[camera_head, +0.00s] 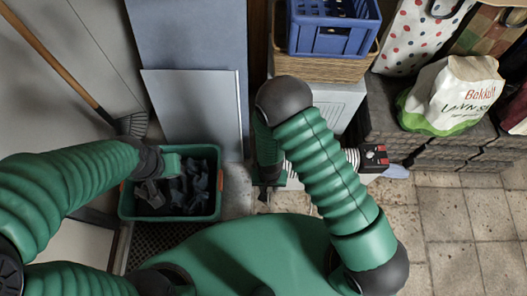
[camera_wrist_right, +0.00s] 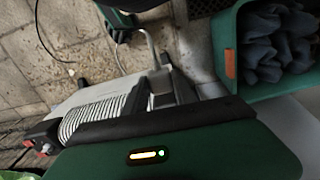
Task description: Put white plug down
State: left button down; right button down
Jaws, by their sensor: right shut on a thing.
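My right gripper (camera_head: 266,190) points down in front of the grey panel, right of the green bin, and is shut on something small. In the head view the plug cannot be made out. My left gripper (camera_head: 150,185) is over the left part of the bin; its fingers are too small and dark to read.
The green bin (camera_head: 127,203) holds dark items. A white ribbed coil (camera_head: 352,159) and a red-and-black part (camera_head: 375,157) are right of my right arm. A blue crate (camera_head: 330,42) stands behind, a white bag (camera_head: 455,92) at right. Tiled floor is clear at lower right.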

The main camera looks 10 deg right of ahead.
jog(key=shift+w+a+f, duration=0.15)
jog(key=shift+w+f, duration=0.05)
jog(key=w+d+b, duration=0.1)
jog(key=w, duration=0.3)
jog(key=w+d+f+b, duration=0.1)
jog(key=w, duration=0.3)
jog(key=w+d+b, duration=0.1)
jog(key=w, duration=0.4)
jog(key=shift+w+d+f, duration=0.1)
jog(key=shift+d+f, duration=0.05)
jog(key=shift+d, duration=0.1)
jog(key=shift+w, duration=0.35)
jog(key=f, duration=0.1)
jog(key=f+b, duration=0.2)
jog(key=shift+w+f, duration=0.15)
jog(key=shift+w, duration=0.15)
jog(key=shift+d, duration=0.1)
jog(key=c, duration=1.1)
grip_release()
jog(key=shift+o, duration=0.4)
